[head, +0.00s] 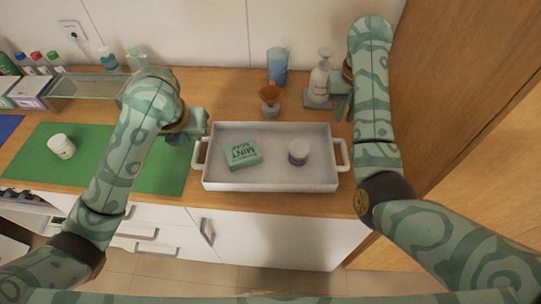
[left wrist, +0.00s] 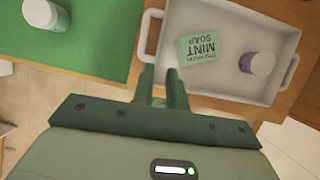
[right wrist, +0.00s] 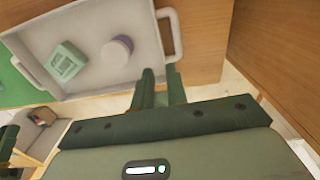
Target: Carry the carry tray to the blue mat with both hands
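The white carry tray (head: 270,184) sits on the wooden counter with a handle at each end. It holds a green mint soap box (head: 243,154) and a small white jar with a purple band (head: 298,151). The blue mat (head: 9,126) shows only partly at the far left edge. My left gripper (head: 196,127) is open and empty, above and close to the tray's left handle. My right gripper (head: 341,100) is open and empty, behind the tray's right handle and near the soap dispenser. The tray also shows in the left wrist view (left wrist: 235,93) and right wrist view (right wrist: 110,82).
A green mat (head: 160,176) with a white jar (head: 61,146) lies between tray and blue mat. A soap dispenser (head: 320,78), blue cup (head: 277,66) and brown-topped vessel (head: 270,97) stand behind the tray. A glass shelf (head: 88,87) is at back left; a wooden panel (head: 460,80) bounds the right.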

